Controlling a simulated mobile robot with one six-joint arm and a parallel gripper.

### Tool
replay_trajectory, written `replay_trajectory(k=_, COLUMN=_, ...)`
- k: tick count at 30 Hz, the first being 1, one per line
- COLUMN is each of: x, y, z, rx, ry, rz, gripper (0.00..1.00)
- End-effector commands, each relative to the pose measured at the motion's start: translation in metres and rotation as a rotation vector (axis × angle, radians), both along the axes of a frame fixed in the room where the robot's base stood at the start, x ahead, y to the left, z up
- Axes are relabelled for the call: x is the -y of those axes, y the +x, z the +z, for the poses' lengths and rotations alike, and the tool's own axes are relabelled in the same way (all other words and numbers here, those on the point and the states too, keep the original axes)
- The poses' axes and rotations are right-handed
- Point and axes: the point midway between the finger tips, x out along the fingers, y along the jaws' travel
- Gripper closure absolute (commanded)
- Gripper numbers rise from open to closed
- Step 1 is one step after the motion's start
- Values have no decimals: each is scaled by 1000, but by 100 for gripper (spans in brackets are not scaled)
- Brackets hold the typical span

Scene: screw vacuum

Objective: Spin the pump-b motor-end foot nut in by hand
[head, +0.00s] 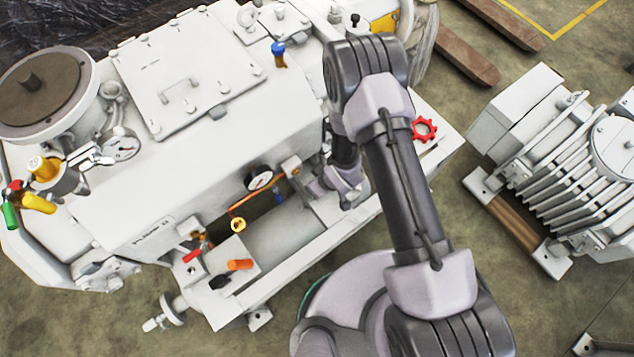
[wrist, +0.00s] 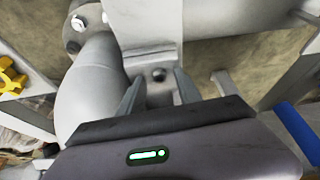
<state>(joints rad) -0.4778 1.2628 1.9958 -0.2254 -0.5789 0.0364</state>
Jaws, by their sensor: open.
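The nut sits on a pale grey foot plate (wrist: 150,58), just beyond and between the fingertips. I see no finger clearly touching it, and its thread is too small to make out.
A rounded grey casing (wrist: 88,90) stands close left of the fingers in the wrist view. A yellow handwheel (wrist: 12,78) is at far left and a blue bar (wrist: 298,130) at right. In the head view a red handwheel (head: 424,130) and a finned motor unit (head: 560,150) lie right.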

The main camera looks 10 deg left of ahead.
Motion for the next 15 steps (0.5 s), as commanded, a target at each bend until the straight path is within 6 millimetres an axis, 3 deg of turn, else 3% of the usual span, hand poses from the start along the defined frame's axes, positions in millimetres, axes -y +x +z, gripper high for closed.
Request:
replay_trajectory(k=2, x=0, y=0, z=0, rx=0, ry=0, rz=0, gripper=59)
replay_trajectory(k=8, x=0, y=0, z=0, rx=0, ry=0, rz=0, gripper=98)
replay_trajectory(k=15, x=0, y=0, z=0, rx=0, ry=0, rz=-4, gripper=100)
